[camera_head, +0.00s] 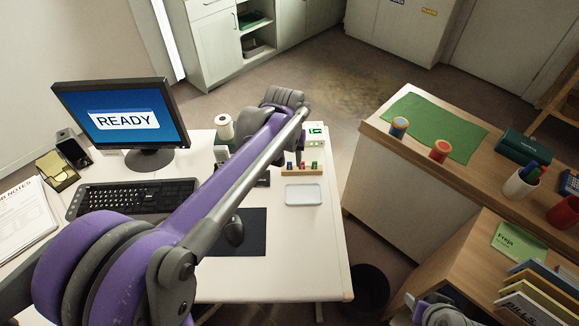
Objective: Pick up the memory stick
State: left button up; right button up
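A small wooden holder (301,168) with upright red, green and blue pieces stands on the white desk, behind a pale grey tray (303,194). The pieces are too small to tell whether one is the memory stick. My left arm crosses the desk from the lower left, its far end above the desk just behind the holder. My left gripper (291,150) is mostly hidden there behind its own arm, so its fingers and any grip cannot be made out. Only a grey part of my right arm shows at the bottom right; its gripper is not visible.
A monitor (122,118), keyboard (132,197), mouse (234,231) and dark mat (245,243) occupy the desk. A white box with a green sign (316,133) stands behind the holder. A wooden counter (378,118) is at the right. The desk's front right is clear.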

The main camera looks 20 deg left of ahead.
pick_arm(q)
jog(key=n+g, duration=0.2)
send_over(290, 163)
notch_tip(290, 163, down, 8)
notch_tip(290, 163, down, 6)
jog(key=shift+s+d+f, duration=0.1)
jog(key=shift+s, duration=0.05)
jog(key=f, duration=0.5)
jog(key=shift+w+a, duration=0.2)
grip_shut()
